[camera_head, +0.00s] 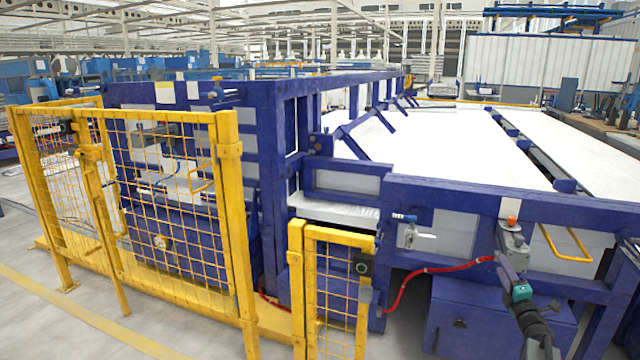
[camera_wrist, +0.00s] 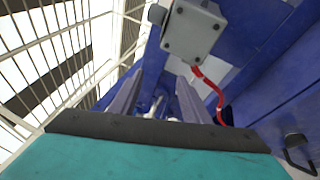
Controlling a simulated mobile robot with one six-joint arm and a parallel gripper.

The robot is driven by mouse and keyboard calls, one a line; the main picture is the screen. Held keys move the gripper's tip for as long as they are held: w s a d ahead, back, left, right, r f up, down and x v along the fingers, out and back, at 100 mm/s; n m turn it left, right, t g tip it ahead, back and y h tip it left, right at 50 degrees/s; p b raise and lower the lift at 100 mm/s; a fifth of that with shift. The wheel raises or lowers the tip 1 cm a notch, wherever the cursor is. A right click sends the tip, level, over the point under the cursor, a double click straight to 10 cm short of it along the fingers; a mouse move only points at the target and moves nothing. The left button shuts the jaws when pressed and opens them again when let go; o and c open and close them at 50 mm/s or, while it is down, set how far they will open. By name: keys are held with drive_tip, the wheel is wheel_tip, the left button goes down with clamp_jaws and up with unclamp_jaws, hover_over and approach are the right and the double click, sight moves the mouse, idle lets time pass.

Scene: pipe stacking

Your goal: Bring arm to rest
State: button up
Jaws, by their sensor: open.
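My gripper (camera_wrist: 156,88) shows in the wrist view with its two grey fingers apart, rising from a black bar on a teal body. A pale, shiny shape lies between and beyond the fingers; I cannot tell what it is or whether it is touched. No pipe can be made out in the gripper. In the head view, the teal part of my arm's end (camera_head: 521,292) is at the lower right, in front of the blue frame; its fingers are too small to make out there.
A grey box (camera_wrist: 193,30) with a red cable (camera_wrist: 208,84) is close to the gripper; in the head view the box (camera_head: 513,245) sits on the blue frame (camera_head: 460,198). Yellow mesh fencing (camera_head: 235,220) stands left. Open floor (camera_head: 60,320) lies at lower left.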

drive_tip(key=s+a+f+m+g+h+p, duration=0.1)
drive_tip(key=s+a+f+m+g+p, duration=0.1)
drive_tip(key=s+a+f+m+g, duration=0.65)
drive_tip(key=s+a+f+m+h+p, duration=0.15)
drive_tip(key=a+f, duration=0.45)
drive_tip(key=f, duration=0.7)
drive_tip(key=s+a+f+m+g+h+p, duration=0.1)
drive_tip(key=s+a+f+m+g+p, duration=0.1)
drive_tip(key=s+a+f+m+g, duration=0.55)
drive_tip(key=s+a+f+g+y+p, duration=0.1)
drive_tip(key=s+a+f+g, duration=0.1)
drive_tip(key=s+a+f, duration=0.6)
drive_tip(key=s+a+f+g+y+p, duration=0.1)
drive_tip(key=s+a+f+g+y, duration=0.3)
drive_tip(key=s, duration=0.6)
drive_tip(key=s+a+r+m+g, duration=0.1)
drive_tip(key=s+a, duration=0.4)
drive_tip(key=s, duration=0.5)
drive_tip(key=s+a+r+m+g+p, duration=0.1)
drive_tip(key=s+a+r+g, duration=0.1)
drive_tip(key=s+a, duration=0.4)
drive_tip(key=s+g, duration=0.1)
drive_tip(key=s, duration=0.4)
drive_tip(key=shift+a+r, duration=0.15)
drive_tip(key=shift+a, duration=0.05)
drive_tip(key=shift+s+m+h, duration=0.1)
drive_tip(key=shift+m+h, duration=0.15)
drive_tip(key=shift+c, duration=0.3)
